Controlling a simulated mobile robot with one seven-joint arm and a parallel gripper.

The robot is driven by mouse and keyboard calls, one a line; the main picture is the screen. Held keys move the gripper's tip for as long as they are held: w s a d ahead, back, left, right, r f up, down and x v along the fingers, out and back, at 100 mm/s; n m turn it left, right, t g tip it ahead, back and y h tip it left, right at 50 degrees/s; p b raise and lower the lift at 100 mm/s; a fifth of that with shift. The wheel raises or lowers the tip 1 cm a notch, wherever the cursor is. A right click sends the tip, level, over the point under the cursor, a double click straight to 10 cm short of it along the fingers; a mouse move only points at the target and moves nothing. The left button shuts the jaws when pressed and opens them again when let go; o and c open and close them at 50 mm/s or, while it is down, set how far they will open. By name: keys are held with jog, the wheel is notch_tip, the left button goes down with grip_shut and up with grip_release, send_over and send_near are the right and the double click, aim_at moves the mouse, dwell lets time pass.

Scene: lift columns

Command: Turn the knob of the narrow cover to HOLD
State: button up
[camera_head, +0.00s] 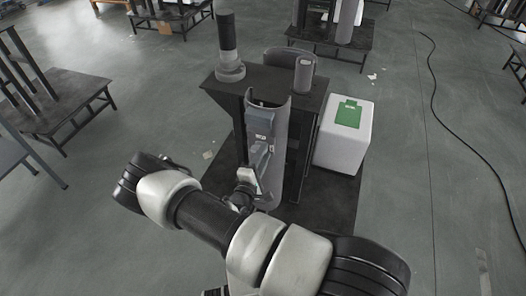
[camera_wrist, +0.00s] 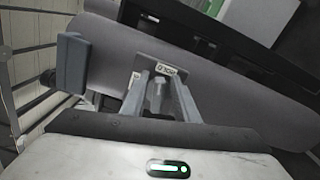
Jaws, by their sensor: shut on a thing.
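The narrow cover is a curved grey shell (camera_head: 281,128) on the front of the dark lift-column stand. In the wrist view it is a long grey surface (camera_wrist: 225,97) crossing behind the fingers. My gripper (camera_head: 258,160) reaches its face from below in the head view. In the wrist view my gripper (camera_wrist: 161,82) is shut on a small light-grey knob (camera_wrist: 158,92) between its fingers. A white label reading HOLD (camera_wrist: 168,68) appears upside down just beyond the fingertips. A second small label (camera_wrist: 134,80) lies left of it. The knob's pointing direction is unclear.
A blue-grey block (camera_wrist: 72,62) stands out left of the fingers. A white box with a green panel (camera_head: 343,137) stands at right. A black cable crosses the far-right floor.

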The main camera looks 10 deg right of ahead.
jog(key=shift+a+f+m, duration=0.1)
jog(key=shift+f+m, duration=0.2)
jog(key=shift+m, duration=0.9)
jog(key=o, duration=0.7)
jog(key=shift+w, duration=0.1)
jog(key=v, duration=1.7)
jog(key=shift+s+a, duration=0.15)
jog(key=shift+s, duration=0.1)
